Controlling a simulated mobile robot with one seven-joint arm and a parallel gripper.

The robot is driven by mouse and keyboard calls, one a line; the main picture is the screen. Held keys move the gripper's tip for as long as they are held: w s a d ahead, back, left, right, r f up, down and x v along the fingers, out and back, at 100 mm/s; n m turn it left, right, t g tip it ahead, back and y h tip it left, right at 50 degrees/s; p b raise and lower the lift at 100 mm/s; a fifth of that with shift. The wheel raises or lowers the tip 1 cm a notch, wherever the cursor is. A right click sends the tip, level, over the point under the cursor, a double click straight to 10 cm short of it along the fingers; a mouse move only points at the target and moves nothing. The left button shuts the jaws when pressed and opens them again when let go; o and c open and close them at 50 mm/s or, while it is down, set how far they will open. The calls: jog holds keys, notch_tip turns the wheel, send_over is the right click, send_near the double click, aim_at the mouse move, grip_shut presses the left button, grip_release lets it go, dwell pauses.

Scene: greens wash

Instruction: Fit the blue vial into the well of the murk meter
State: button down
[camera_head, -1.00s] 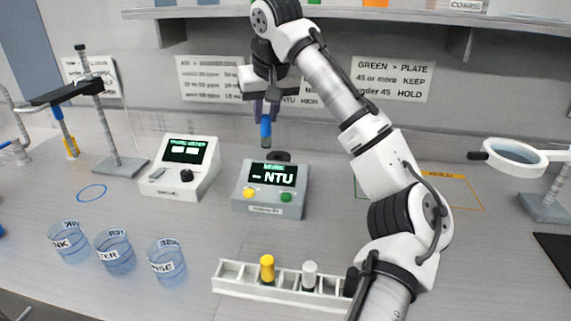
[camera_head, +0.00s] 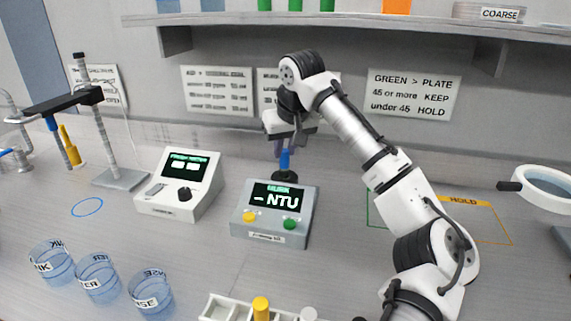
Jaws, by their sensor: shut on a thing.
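The murk meter (camera_head: 275,214) is a grey box with a dark screen reading "- NTU", a yellow button and a green button. Its dark round well (camera_head: 305,178) shows at the back, behind the screen. My gripper (camera_head: 284,150) points down above the back of the meter. It is shut on the blue vial (camera_head: 285,160), which is upright between the fingers.
A white meter (camera_head: 180,184) stands to the left. Several clear labelled cups (camera_head: 98,277) are at the front left. A white rack (camera_head: 220,307) holds a yellow vial (camera_head: 261,309) and a white-capped vial (camera_head: 308,314). A shelf (camera_head: 340,20) runs above my arm.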

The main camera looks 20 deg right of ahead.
aim_at(286, 159)
jog(key=shift+f, duration=2)
jog(key=shift+f, duration=0.15)
jog(key=c, duration=1.3)
grip_release()
jog(key=v, duration=1.2)
jog(key=shift+b, duration=0.4)
